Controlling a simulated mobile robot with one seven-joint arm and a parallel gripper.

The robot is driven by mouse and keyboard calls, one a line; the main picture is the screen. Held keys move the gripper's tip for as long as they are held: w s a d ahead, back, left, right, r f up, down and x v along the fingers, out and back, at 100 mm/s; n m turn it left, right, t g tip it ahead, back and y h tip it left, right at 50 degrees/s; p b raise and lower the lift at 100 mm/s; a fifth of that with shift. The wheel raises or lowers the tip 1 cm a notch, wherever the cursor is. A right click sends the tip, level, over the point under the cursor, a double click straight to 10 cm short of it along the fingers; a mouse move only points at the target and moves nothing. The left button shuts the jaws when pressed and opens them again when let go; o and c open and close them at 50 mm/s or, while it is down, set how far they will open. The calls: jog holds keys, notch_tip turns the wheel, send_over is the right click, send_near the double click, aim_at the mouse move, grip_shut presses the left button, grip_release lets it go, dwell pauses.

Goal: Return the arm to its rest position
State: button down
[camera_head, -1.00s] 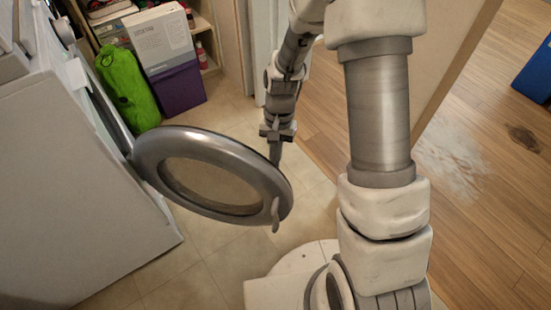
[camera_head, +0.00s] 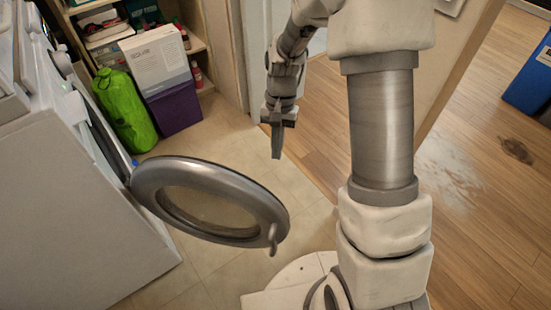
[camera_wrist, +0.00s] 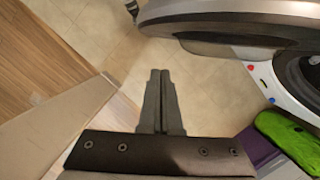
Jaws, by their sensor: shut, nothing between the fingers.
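My gripper (camera_head: 277,152) hangs from my arm, pointing down over the floor, to the right of the open round door of the washing machine. In the wrist view my gripper (camera_wrist: 160,75) shows its two fingers together, with nothing between them and bare floor beyond. The fingers touch nothing that I can see. My arm is bent, with its upper links reaching out of the top of the head view.
The round door (camera_head: 210,203) stands open from the white machine (camera_head: 80,200), close to my gripper. A green bag (camera_head: 126,110), a purple box (camera_head: 174,107) and a white box (camera_head: 157,57) stand behind, by the shelves. A blue bin (camera_head: 530,82) is far right.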

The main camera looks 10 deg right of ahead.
jog(key=shift+w+r, duration=0.1)
jog(key=shift+r, duration=0.45)
jog(key=s+d+r+n+t, duration=0.1)
jog(key=s+r+t, duration=0.15)
jog(key=r, duration=0.45)
jog(key=s+d+r+n+t, duration=0.1)
jog(key=s+r, duration=0.2)
jog(key=r, duration=0.5)
jog(key=s+d+r+n+t+h, duration=0.1)
jog(key=s+r+t, duration=0.1)
jog(key=s+r, duration=0.3)
jog(key=s+d+r+n+t, duration=0.1)
jog(key=s+r+n+t, duration=0.2)
jog(key=s, duration=0.4)
notch_tip(320, 180, up, 17)
jog(key=m+p, duration=0.1)
jog(key=p, duration=1.6)
jog(key=shift+w, duration=0.25)
jog(key=shift+a+f, duration=0.1)
jog(key=shift+f, duration=0.05)
